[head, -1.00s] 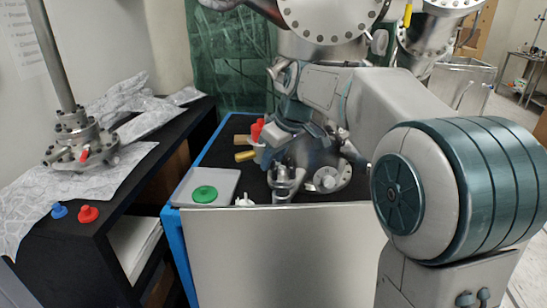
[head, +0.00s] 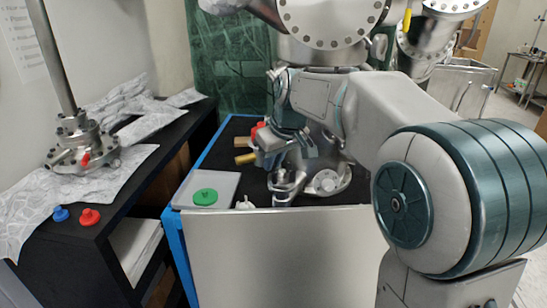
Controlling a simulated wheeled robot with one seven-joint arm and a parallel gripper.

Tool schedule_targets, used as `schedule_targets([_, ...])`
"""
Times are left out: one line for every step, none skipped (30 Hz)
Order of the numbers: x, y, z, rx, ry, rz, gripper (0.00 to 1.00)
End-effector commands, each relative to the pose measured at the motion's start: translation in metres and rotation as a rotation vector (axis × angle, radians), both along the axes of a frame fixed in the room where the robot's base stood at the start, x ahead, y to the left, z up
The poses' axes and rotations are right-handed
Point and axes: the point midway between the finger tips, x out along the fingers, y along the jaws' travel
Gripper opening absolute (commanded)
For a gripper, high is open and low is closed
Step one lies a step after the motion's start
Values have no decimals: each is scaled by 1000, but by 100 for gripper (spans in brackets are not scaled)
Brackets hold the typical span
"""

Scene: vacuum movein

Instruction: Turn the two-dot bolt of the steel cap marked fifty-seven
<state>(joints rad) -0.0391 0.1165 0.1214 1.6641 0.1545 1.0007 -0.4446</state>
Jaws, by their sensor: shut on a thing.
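A small steel cap (head: 284,184) stands upright near the front edge of the dark-topped table, left of a steel flange with a pale disc (head: 327,182). My gripper (head: 277,166) reaches down to the top of this cap from behind and above, with its jaws shut on a bolt there. The bolt is hidden by the jaws and too small to make out. No number or dots can be read on the cap at this size.
A grey tray with a green knob (head: 205,196) lies left of the cap. Red (head: 257,131) and brass-coloured (head: 245,158) parts stand behind. A large steel chamber (head: 325,20) hangs over the table. Blue (head: 61,214) and red (head: 89,216) knobs lie on the left bench.

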Motion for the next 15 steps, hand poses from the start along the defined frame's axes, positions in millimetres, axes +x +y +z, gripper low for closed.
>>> schedule_targets([-1,1,2,0,0,-33,0])
schedule_targets([-1,1,2,-1,1,-57,0])
schedule_targets([-1,1,2,0,1,-90,0])
schedule_targets([-1,2,2,0,1,-113,0])
schedule_targets([-1,2,2,-1,1,-134,0])
schedule_targets([-1,2,2,0,1,-163,0])
schedule_targets([-1,2,2,-1,1,-184,0])
schedule_targets([-1,2,2,-1,1,-206,0])
schedule_targets([-1,2,2,0,0,-232,0])
schedule_targets([-1,2,2,0,0,-250,0])
schedule_targets([-1,2,1,0,0,-268,0])
schedule_targets([-1,2,1,0,0,-289,0])
schedule_targets([-1,2,1,-1,1,-304,0])
schedule_targets([-1,2,1,-1,1,-318,0])
schedule_targets([-1,2,1,0,1,-336,0])
